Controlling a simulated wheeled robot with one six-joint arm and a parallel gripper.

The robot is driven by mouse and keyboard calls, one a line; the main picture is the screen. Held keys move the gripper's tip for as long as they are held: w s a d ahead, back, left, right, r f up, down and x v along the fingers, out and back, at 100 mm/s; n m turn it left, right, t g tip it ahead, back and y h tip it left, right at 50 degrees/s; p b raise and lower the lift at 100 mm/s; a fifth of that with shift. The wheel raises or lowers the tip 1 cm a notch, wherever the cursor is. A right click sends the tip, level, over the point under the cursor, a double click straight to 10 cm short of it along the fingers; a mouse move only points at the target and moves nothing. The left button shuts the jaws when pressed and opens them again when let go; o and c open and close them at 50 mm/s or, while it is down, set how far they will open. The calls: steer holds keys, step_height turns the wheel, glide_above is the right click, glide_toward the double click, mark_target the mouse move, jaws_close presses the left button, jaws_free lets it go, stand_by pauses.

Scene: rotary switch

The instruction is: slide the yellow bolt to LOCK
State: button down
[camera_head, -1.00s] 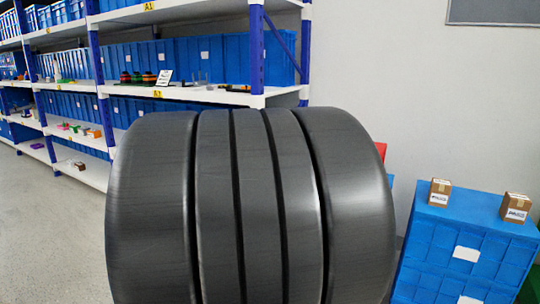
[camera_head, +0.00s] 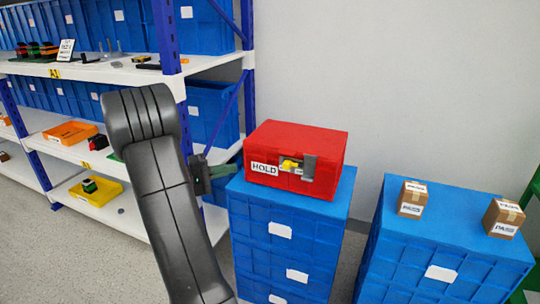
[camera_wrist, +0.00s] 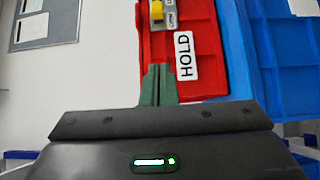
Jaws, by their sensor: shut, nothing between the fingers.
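A red box (camera_head: 320,137) stands on a stack of blue crates. Its front carries a yellow bolt (camera_head: 289,163) on a grey metal plate, with a white HOLD label (camera_head: 264,168) to the left of the bolt. In the wrist view the yellow bolt (camera_wrist: 157,11) is at the top edge, partly cut off, and the HOLD label (camera_wrist: 185,56) is to its lower right. My gripper (camera_head: 237,164) has green fingers, is shut and empty, and is left of the box. In the wrist view its fingertips (camera_wrist: 158,70) are beside the HOLD label, apart from the bolt. No LOCK label is readable.
The blue crate stack (camera_head: 285,216) supports the box. Another blue stack (camera_head: 440,240) at the right holds two small cartons (camera_head: 412,199). Shelving with a blue post (camera_head: 166,38) stands at the left behind my arm. The wall behind the box is bare.

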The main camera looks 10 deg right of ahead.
mark_target(286, 167)
steer(key=d, duration=0.3)
steer(key=w+d+b, duration=0.1)
steer(key=d, duration=0.2)
steer(key=d+b, duration=0.1)
steer(key=d, duration=0.2)
steer(key=shift+w+d, duration=0.2)
steer(key=shift+w, duration=0.15)
steer(key=shift+s+d+b, duration=0.3)
steer(key=shift+s+d, duration=0.25)
steer(key=shift+d, duration=0.35)
steer(key=shift+s+d+b, duration=0.25)
steer(key=shift+s+d, duration=0.25)
steer(key=shift+d, duration=0.4)
steer(key=s+d+b, duration=0.1)
steer(key=s+d, duration=0.1)
steer(key=d, duration=0.1)
steer(key=shift+b, duration=0.35)
steer(key=shift+a, duration=0.1)
